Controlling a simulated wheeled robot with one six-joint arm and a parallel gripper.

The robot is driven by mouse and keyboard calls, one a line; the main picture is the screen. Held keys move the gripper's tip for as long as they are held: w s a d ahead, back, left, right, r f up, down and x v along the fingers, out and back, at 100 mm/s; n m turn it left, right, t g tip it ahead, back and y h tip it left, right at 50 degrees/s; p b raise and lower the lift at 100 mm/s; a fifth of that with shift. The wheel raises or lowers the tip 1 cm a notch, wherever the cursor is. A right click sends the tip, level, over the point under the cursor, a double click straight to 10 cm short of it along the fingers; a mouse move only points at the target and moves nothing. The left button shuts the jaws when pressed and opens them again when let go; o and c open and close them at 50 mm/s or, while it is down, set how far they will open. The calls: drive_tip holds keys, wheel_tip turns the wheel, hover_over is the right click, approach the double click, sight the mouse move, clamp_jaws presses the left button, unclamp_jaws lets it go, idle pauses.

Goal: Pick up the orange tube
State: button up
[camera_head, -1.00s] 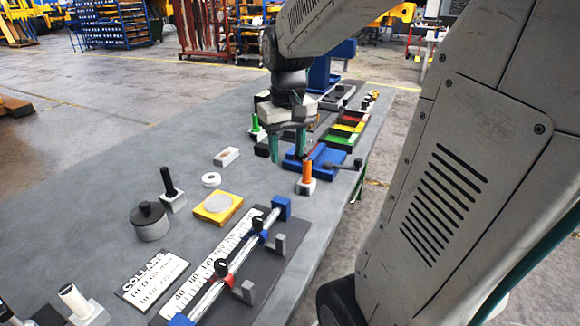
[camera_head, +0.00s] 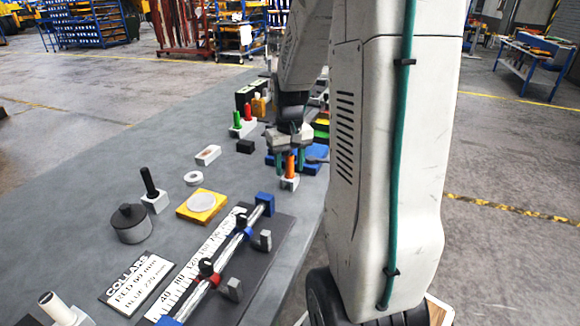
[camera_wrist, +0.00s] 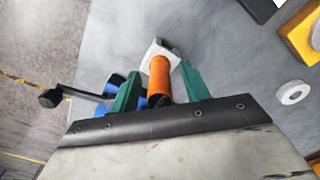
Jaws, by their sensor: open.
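The orange tube (camera_head: 290,165) stands upright on a white block (camera_head: 289,184) near the right edge of the grey bench. In the wrist view the orange tube (camera_wrist: 159,80) lies between the two green fingers of my gripper (camera_wrist: 158,88), with its white block (camera_wrist: 160,48) beyond. My gripper (camera_head: 290,160) is open, with one finger on each side of the tube. A gap shows at the right finger; whether the left finger touches the tube I cannot tell. The tube's near end is partly hidden by the gripper body in the wrist view.
A blue vise-like fixture (camera_head: 313,166) with a dark handle sits close beside the tube. A ruler fixture (camera_head: 262,262) lies nearer. Open bench is at left.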

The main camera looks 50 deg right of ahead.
drive_tip(key=shift+f, duration=0.1)
drive_tip(key=shift+c, duration=0.4)
drive_tip(key=c, duration=0.9)
